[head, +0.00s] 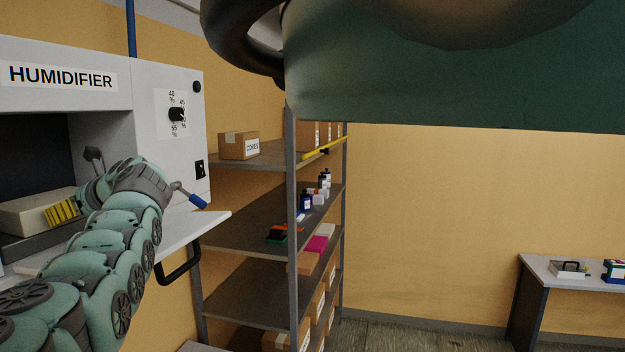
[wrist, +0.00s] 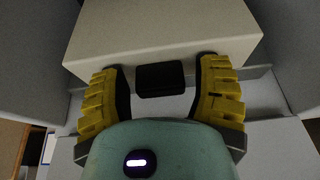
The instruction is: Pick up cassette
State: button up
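The cassette looks to be the pale box-shaped block (head: 28,214) inside the open humidifier chamber at the left of the head view. In the wrist view the pale cassette (wrist: 165,35) fills the upper middle, with a black handle or tab (wrist: 160,80) on its near face. My gripper (wrist: 160,88) is open, with one yellow ribbed finger on each side of the black tab and a gap on both sides. In the head view my gripper (head: 62,211) is at the cassette's right end. Whether the fingers touch the cassette is unclear.
The grey humidifier (head: 150,105) has a dial panel and a lowered door (head: 190,232) with a black handle under my arm. Shelves (head: 250,232) with boxes and bottles stand to its right. A table (head: 560,280) with small items is at the far right.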

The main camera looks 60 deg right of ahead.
aim_at(65, 199)
jog(key=c, duration=1)
jog(key=shift+a+r+b, duration=0.1)
jog(key=shift+r+b, duration=0.1)
jog(key=shift+b, duration=0.4)
jog(key=shift+r+b, duration=0.6)
jog(key=shift+b, duration=0.35)
jog(key=shift+w+r+b, duration=0.1)
jog(key=shift+r+b, duration=0.25)
jog(key=shift+r, duration=0.1)
jog(key=shift+d+r+b, duration=0.2)
jog(key=shift+r+b, duration=0.15)
jog(key=shift+b, duration=0.2)
jog(key=shift+r+b, duration=0.1)
jog(key=shift+b, duration=0.25)
